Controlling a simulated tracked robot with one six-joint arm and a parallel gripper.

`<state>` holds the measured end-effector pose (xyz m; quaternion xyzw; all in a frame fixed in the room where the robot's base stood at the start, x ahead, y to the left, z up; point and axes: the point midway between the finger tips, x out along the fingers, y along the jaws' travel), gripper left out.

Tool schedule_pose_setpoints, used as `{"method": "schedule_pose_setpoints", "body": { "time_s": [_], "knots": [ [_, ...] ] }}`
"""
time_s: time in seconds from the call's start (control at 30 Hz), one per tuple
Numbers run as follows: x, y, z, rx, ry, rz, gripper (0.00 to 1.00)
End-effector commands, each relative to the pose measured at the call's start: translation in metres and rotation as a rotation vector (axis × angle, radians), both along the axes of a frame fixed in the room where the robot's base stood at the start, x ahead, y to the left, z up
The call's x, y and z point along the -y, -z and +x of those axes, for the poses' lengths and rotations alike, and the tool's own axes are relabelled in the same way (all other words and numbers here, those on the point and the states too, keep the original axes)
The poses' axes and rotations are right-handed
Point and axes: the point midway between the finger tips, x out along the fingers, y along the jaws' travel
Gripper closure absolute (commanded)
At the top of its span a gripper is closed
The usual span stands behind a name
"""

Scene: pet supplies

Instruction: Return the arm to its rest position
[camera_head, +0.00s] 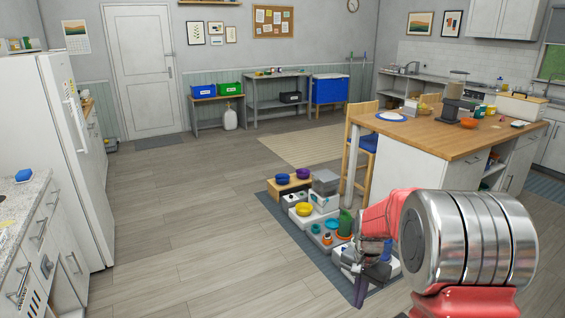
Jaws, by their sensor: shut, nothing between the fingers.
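My arm, with red links and a large silver joint, fills the lower right of the head camera view. My gripper (364,276) points downward at the end of the arm. It is shut and holds nothing. It shows in front of the near end of a group of pet supplies on a dark mat (272,206). A green container (345,222) stands just behind the gripper. The arm hides part of the mat's near end and the island's lower left side.
A yellow bowl (304,209), a blue bowl (283,179) and a purple bowl (303,173) sit on low stands. A wooden-topped island (432,133) stands right, with a stool (359,150) beside it. A white fridge (72,150) and counter stand left. The middle floor (190,220) is clear.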

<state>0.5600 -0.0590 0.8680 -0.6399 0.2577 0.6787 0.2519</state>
Motion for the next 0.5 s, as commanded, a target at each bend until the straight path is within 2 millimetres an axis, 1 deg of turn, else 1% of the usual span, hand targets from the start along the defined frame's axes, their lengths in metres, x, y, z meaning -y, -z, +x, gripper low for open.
{"method": "schedule_pose_setpoints", "body": {
  "time_s": [0.03, 0.1, 0.5],
  "knots": [
    [-0.002, -0.011, -0.007, 0.010, -0.037, 0.000, 1.00],
    [-0.005, -0.022, -0.018, 0.020, -0.093, 0.001, 1.00],
    [-0.020, -0.081, -0.080, 0.086, -0.372, -0.006, 1.00]
  ]
}}
